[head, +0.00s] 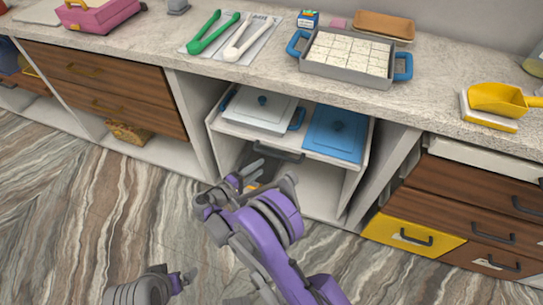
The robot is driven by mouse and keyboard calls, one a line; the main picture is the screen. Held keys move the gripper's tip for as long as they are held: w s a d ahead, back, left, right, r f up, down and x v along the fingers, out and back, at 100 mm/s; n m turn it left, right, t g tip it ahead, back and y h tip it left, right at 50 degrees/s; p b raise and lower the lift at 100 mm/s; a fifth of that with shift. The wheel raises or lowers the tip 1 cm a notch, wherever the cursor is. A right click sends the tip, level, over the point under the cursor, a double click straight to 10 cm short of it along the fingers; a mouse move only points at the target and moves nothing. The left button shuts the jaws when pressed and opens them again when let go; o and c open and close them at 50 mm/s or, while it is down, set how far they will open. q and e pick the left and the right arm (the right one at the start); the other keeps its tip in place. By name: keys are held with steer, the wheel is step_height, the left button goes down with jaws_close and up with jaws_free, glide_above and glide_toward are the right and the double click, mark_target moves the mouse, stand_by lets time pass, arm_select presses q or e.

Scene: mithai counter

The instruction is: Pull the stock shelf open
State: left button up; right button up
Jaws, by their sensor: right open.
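The stock shelf (228,127) is a pale pull-out shelf under the counter. On it are a white-lidded pan (262,108) and a blue-lidded pan (334,135), both showing largely clear of the counter edge. I cannot tell exactly how far out the shelf stands. Its dark bar handle (276,152) is at the middle of the front edge. My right gripper (262,176) is open, just below and in front of the handle; I cannot tell whether it touches. My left gripper (188,279) is low at the bottom of the picture, apart from the shelf, and its jaws are unclear.
Wooden drawers flank the shelf at left (90,72) and right (460,215), with a yellow drawer (410,236) low at right. The counter holds a tray of white sweets (345,55), green tongs (212,35) and a yellow scoop (498,98). The striped floor is clear.

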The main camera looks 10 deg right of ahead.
mark_target(277, 156)
steer(key=b+x, duration=0.1)
steer(key=x, duration=0.9)
steer(key=shift+d, duration=0.2)
steer(key=shift+c, duration=0.3)
jaws_close()
stand_by(0.8)
